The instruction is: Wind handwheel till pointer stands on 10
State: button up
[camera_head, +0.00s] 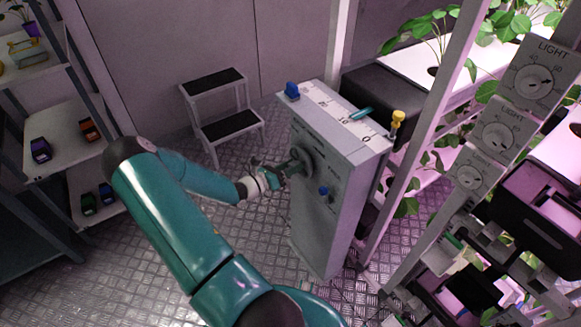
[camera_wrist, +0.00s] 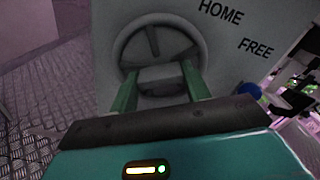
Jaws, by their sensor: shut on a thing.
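The handwheel (camera_head: 301,160) is a grey wheel on the front of a grey cabinet (camera_head: 328,225). In the wrist view the handwheel (camera_wrist: 194,52) faces me, with a spoke pointing up. My gripper (camera_head: 287,171) reaches it from the left. Its two green fingers (camera_wrist: 158,82) are shut on a grey block-like part in the lower middle of the wheel. The scale numbers are too small to read surely.
A step stool (camera_head: 230,125) stands behind. Plant racks with dials (camera_head: 534,82) crowd the right; a shelf (camera_head: 62,135) is left.

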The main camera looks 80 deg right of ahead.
jog(key=n, duration=1.2)
dwell(0.5)
jog(key=o, duration=1)
jog(key=shift+c, duration=0.2)
jog(key=v, duration=1.4)
